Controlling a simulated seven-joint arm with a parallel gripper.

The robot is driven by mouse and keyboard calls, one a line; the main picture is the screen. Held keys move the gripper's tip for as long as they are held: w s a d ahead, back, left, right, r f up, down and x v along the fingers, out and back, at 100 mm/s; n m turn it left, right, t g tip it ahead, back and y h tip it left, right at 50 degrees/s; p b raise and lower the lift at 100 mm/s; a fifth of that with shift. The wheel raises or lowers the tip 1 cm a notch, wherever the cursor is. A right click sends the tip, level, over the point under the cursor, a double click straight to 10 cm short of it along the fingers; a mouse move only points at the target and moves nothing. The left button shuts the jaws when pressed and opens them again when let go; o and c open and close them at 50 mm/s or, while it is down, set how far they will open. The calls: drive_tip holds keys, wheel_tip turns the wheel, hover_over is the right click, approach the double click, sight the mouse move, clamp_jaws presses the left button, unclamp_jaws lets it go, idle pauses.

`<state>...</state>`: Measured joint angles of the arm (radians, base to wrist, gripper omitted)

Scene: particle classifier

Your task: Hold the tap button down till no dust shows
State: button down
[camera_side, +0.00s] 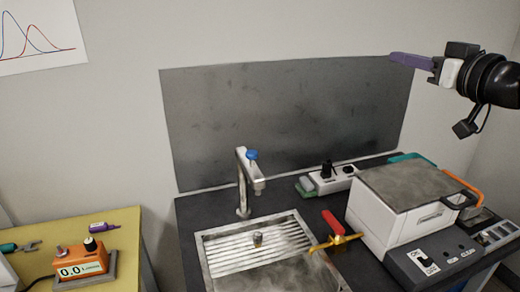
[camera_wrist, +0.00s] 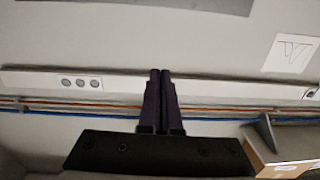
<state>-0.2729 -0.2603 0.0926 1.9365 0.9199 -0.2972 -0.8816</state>
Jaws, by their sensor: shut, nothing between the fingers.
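The tap (camera_side: 244,180) stands behind the sink, upright, with a blue button (camera_side: 252,155) on its top. The metal sink (camera_side: 205,250) has a ribbed draining area, and grey, dusty-looking patches show in its lower part. My gripper (camera_side: 396,57) is high at the upper right, far from the tap and apart from everything. Its purple fingers are shut and empty. In the wrist view the gripper (camera_wrist: 160,72) points at the wall, its two dark fingers together; the tap does not show there.
A white machine (camera_side: 375,222) with a grey, dusty-looking lid stands right of the sink. A yellow valve with a red handle (camera_side: 333,222) is between them. An orange meter (camera_side: 83,262) sits on the yellow table at left. Air above the sink is clear.

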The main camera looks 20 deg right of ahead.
drive_tip(key=w+a+f+m+h, duration=0.1)
drive_tip(key=w+a+f+h, duration=0.1)
drive_tip(key=w+a, duration=0.3)
drive_tip(key=w+a+f+g+y, duration=0.1)
drive_tip(key=w+a+f, duration=0.3)
drive_tip(key=a+f, duration=1.1)
drive_tip(key=shift+w+a+f+n+g, duration=0.3)
drive_tip(key=shift+a+n+g, duration=0.1)
drive_tip(key=shift+a+g, duration=0.4)
hover_over(252, 155)
wheel_tip(252, 155, down, 3)
drive_tip(key=shift+s+d+f, duration=0.15)
drive_tip(key=shift+s+f, duration=0.15)
drive_tip(key=shift+f, duration=0.25)
drive_tip(key=shift+s+d+f, duration=0.1)
drive_tip(key=shift+s+f, duration=0.15)
drive_tip(key=shift+f, duration=0.9)
drive_tip(key=shift+f, duration=0.1)
